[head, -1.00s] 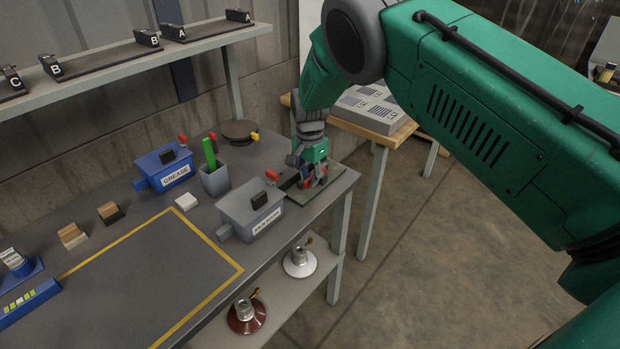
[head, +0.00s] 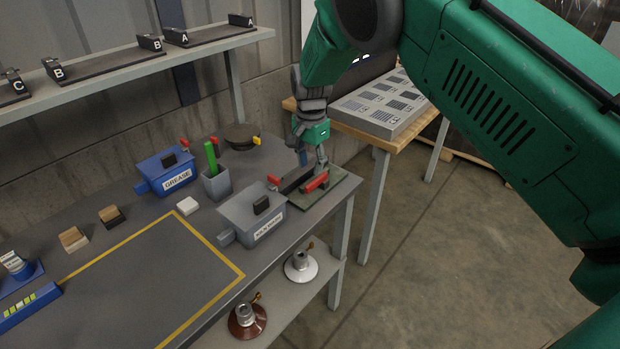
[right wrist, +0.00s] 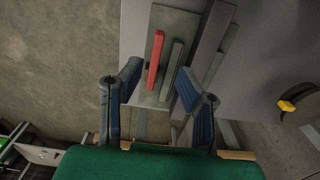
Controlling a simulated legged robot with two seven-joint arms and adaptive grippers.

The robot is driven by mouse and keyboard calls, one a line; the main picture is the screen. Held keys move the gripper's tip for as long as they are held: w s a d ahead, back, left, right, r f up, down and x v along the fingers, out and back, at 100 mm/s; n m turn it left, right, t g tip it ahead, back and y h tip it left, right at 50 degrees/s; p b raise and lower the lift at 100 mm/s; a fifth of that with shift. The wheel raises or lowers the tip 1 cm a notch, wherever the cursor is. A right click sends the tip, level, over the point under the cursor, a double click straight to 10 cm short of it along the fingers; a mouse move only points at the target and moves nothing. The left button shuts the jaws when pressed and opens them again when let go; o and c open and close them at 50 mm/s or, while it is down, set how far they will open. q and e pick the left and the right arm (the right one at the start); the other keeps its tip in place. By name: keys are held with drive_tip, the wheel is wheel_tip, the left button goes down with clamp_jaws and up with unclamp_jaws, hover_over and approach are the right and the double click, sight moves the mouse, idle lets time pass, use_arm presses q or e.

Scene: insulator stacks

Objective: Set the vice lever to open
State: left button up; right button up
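The vice lever is a red bar (head: 314,182) on the vice at the table's right end, and it also shows in the right wrist view (right wrist: 155,60). The vice has a flat grey-green base plate (head: 333,187) and dark jaw bars (right wrist: 212,40) beside the lever. My right gripper (head: 318,163) is just above and behind the lever in the head view. In the right wrist view its two blue-grey fingers (right wrist: 160,82) are spread apart with nothing between them, and the lever lies beyond their tips. My left gripper is out of view.
A grey lidded box (head: 252,212) stands close to the left of the vice. A blue grease box (head: 167,170), a grey cup (head: 216,184) with a green stick and a round dark plate (head: 241,135) are farther left. A wooden-topped table (head: 375,124) stands behind.

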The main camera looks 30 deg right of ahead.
wheel_tip(320, 180, up, 6)
drive_tip(key=shift+f, duration=0.25)
idle(0.4)
